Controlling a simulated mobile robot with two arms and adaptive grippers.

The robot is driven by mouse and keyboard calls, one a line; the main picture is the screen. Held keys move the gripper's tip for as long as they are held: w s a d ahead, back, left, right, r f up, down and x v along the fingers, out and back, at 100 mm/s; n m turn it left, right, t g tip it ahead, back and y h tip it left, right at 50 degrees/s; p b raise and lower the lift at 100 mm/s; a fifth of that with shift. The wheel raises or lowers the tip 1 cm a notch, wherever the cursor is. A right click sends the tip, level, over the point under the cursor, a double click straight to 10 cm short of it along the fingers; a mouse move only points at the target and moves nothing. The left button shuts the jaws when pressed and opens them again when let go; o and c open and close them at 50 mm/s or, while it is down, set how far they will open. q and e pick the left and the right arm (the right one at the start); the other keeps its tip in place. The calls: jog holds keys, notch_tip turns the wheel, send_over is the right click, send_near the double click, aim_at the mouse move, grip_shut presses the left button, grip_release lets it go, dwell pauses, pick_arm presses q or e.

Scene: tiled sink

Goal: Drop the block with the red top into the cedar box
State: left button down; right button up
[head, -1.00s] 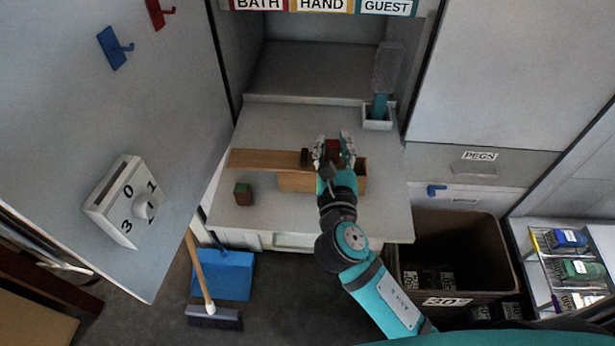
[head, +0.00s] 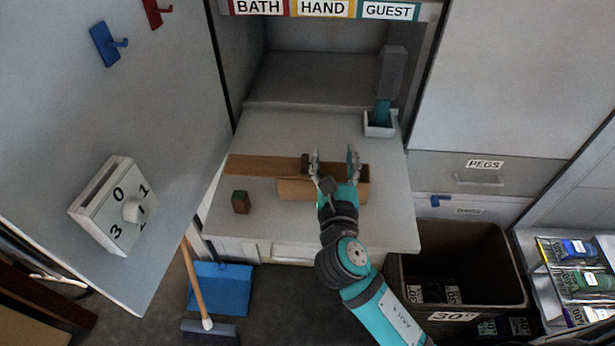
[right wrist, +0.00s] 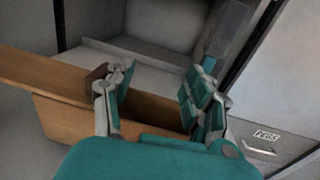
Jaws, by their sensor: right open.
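The cedar box (head: 296,188) stands on the counter; its wooden lid (head: 255,165) lies slid to the left, with a small dark brown block (head: 305,162) near the lid's right end. My right gripper (head: 334,154) is open above the box's open part, its fingers apart with nothing between them. In the right wrist view the box (right wrist: 75,125) shows below the open fingers. The red-topped block is not visible now; the box's inside is mostly hidden by the gripper. My left gripper is not in view.
A white holder (head: 379,128) with a grey-and-teal brush (head: 390,75) stands at the back right. A dark bin (head: 462,262) is right of the counter. The counter's front left is clear.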

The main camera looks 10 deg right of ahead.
jog(key=shift+s, duration=0.1)
jog(key=s+a, duration=0.2)
jog(key=s, duration=0.9)
jog(key=shift+s+a, duration=0.15)
jog(key=shift+s, duration=0.15)
